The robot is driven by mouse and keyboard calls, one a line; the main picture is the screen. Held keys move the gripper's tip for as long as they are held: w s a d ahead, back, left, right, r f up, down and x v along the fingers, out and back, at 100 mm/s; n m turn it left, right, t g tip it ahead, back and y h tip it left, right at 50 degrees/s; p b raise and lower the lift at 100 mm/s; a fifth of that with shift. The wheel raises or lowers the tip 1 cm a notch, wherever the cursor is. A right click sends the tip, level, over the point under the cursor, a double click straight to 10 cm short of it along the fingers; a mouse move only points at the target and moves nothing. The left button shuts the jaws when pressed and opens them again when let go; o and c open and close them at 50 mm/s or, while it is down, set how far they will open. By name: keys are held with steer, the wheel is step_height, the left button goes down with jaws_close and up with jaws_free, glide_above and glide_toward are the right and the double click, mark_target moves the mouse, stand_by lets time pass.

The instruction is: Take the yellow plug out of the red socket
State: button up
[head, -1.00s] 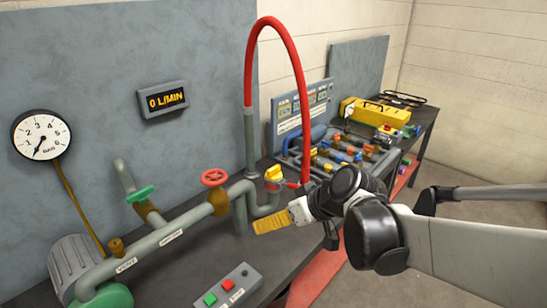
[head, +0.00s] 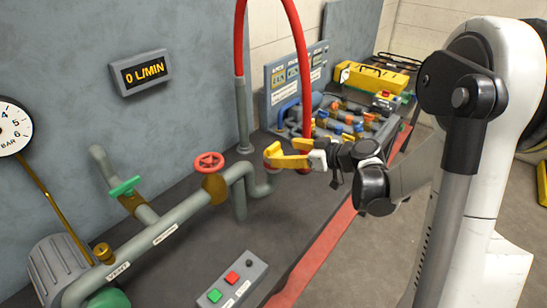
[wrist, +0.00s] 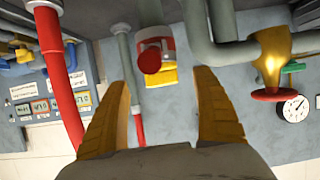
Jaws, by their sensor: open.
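The yellow plug (wrist: 160,76) sits in the red socket (wrist: 155,42) at the end of the grey pipe. In the wrist view, which is upside down, the plug shows below the socket, partly behind a red round stub. My gripper (wrist: 163,82) is open, with one tan finger on each side of the plug and visible gaps to both. In the head view, my gripper (head: 281,155) is at the red socket (head: 271,151). There its yellow fingers hide or blend with the plug. I cannot tell how deep the plug lies between the fingers.
A red hose (head: 303,75) arches close behind my gripper. A red valve wheel (head: 208,162) and grey pipes (head: 172,219) stand to the left. A button box (head: 232,281) lies on the bench in front. Several pipe fittings and a yellow toolbox (head: 375,78) are farther back.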

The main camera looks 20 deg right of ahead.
mark_target(275, 150)
steer(key=b+x, duration=0.2)
steer(key=x, duration=0.3)
steer(key=shift+w+a, duration=0.1)
steer(key=shift+r, duration=0.1)
steer(key=shift+c, duration=0.2)
steer(key=c, duration=1.2)
steer(key=shift+c, duration=0.2)
